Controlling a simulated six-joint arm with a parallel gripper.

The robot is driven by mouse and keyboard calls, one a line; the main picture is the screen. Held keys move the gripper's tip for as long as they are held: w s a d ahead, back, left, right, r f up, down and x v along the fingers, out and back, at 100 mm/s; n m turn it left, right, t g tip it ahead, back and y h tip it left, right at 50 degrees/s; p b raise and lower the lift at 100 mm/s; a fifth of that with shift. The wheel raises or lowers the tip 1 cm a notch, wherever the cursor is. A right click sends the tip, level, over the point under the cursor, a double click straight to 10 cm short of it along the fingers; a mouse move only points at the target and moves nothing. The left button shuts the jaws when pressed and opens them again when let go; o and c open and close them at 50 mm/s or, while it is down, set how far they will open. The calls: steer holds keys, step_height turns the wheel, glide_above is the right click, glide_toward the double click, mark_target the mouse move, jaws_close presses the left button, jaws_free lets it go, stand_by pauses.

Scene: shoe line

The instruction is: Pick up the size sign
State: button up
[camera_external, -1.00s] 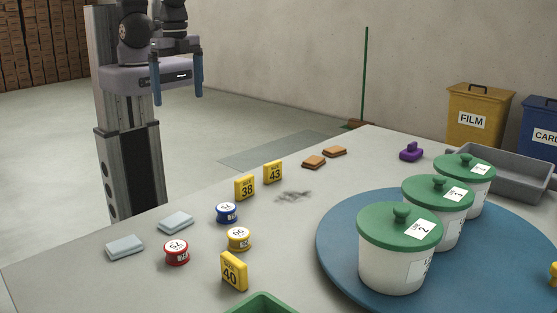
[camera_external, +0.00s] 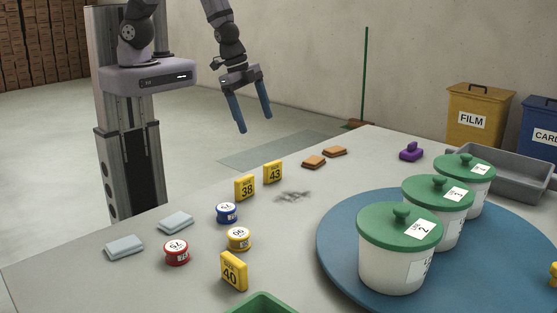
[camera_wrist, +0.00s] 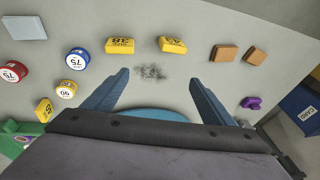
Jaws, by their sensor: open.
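Several yellow size signs stand on the grey table. In the external view, sign 38 (camera_external: 245,187) and sign 43 (camera_external: 273,172) stand side by side at the far edge, and sign 40 (camera_external: 233,271) stands near the front. In the wrist view, sign 38 (camera_wrist: 120,46) and sign 43 (camera_wrist: 172,45) lie beyond my fingertips, and another yellow sign (camera_wrist: 44,110) is at the left. My gripper (camera_external: 254,121) is open and empty, in the air above and behind signs 38 and 43. It also shows in the wrist view (camera_wrist: 160,78), with its two blue fingers wide apart.
Red (camera_external: 176,252), blue (camera_external: 227,212) and yellow (camera_external: 239,238) round tins stand left of a dark smudge (camera_external: 293,196). Green-lidded tubs stand on a blue round board (camera_external: 335,262) at right. Pale blocks (camera_external: 175,222), brown blocks (camera_external: 314,162) and a purple object (camera_external: 411,151) lie around.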

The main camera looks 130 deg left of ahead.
steer(key=s+a+f+t, duration=0.1)
steer(key=a+f, duration=0.4)
steer(key=f, duration=0.1)
steer(key=t+h+b, duration=0.2)
steer(key=t+h, duration=0.3)
steer(key=t, duration=0.2)
glide_toward(243, 189)
steer(key=shift+n, duration=0.4)
steer(key=a+f, duration=0.1)
steer(key=s+a, duration=0.1)
steer(key=a, duration=0.1)
steer(key=s+a+f, duration=0.1)
steer(key=a, duration=0.1)
steer(key=shift+s+f, duration=0.15)
steer(key=shift+f, duration=0.2)
steer(key=d+t+b, duration=0.1)
steer(key=d+t, duration=0.1)
steer(key=w+d+f+t+b, duration=0.1)
steer(key=d+t+b, duration=0.1)
steer(key=w+d+t+y+b, duration=0.1)
steer(key=d, duration=0.1)
steer(key=shift+f+t, duration=0.4)
steer(key=shift+d+f+t+y+b, duration=0.2)
steer(key=shift+t+y+b, duration=0.5)
steer(key=shift+y, duration=0.4)
steer(key=shift+s+y, duration=0.15)
steer(key=shift+y, duration=0.45)
steer(key=shift+w, duration=1.05)
steer(key=shift+w, duration=0.2)
